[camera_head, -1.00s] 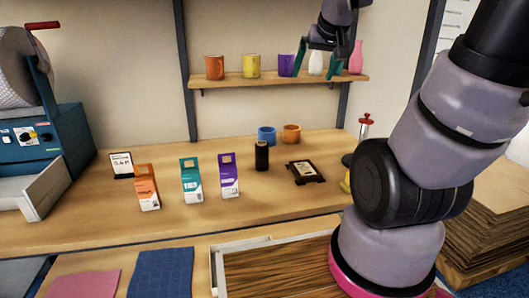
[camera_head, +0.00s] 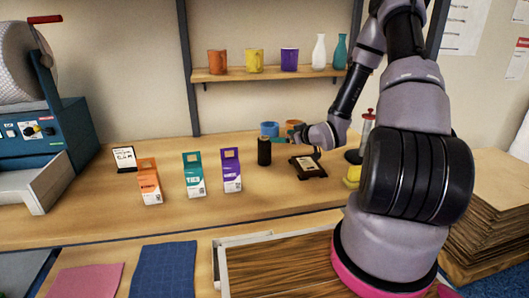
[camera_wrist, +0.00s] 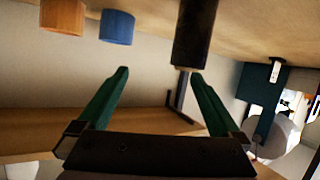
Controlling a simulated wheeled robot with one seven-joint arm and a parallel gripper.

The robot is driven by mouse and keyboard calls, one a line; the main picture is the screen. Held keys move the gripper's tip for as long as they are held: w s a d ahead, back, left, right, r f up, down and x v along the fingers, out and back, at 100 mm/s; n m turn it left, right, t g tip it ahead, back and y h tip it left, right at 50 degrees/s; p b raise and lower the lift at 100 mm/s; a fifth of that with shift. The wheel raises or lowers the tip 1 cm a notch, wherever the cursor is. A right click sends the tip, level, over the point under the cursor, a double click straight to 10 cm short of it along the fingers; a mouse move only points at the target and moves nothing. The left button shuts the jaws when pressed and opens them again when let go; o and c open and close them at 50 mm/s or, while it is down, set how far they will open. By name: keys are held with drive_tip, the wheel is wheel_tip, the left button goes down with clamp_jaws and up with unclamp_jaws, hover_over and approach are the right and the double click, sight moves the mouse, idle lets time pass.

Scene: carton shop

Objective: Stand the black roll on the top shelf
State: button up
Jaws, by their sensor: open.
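The black roll (camera_head: 264,152) stands upright on the workbench (camera_head: 90,215), right of the purple carton; it also shows in the wrist view (camera_wrist: 196,32), past the tip of the right-hand finger. My gripper (camera_wrist: 159,72) is open with nothing between its teal fingers. In the head view my gripper is low over the bench, just right of the black roll, partly hidden by its own wrist. The top shelf (camera_head: 225,76) on the wall holds an orange mug, a yellow mug, a purple cup, a white vase and a teal vase.
A blue roll (camera_head: 269,129) and an orange roll (camera_head: 294,126) sit behind the black roll. A dark framed stand (camera_head: 307,168) lies to its right. Orange, teal and purple cartons (camera_head: 232,170) stand to its left. A red-topped dispenser (camera_head: 367,130) is farther right.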

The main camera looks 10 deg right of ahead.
sight(270, 143)
drive_tip(key=a+f+t, duration=0.1)
drive_tip(key=s+f+t+y, duration=0.1)
drive_tip(key=s+a+f+t+y, duration=0.1)
drive_tip(key=shift+s+a+f+m, duration=0.15)
drive_tip(key=shift+a+f+m, duration=0.1)
drive_tip(key=shift+a+m, duration=0.1)
drive_tip(key=x, duration=0.5)
drive_tip(key=shift+a+r, duration=0.15)
drive_tip(key=shift+a+r+x, duration=0.1)
drive_tip(key=shift+r+x, duration=0.1)
drive_tip(key=shift+x, duration=1.15)
drive_tip(key=shift+a+r+x, duration=0.1)
drive_tip(key=shift+r+x, duration=0.1)
drive_tip(key=shift+x, duration=1.2)
drive_tip(key=shift+s, duration=0.1)
clamp_jaws()
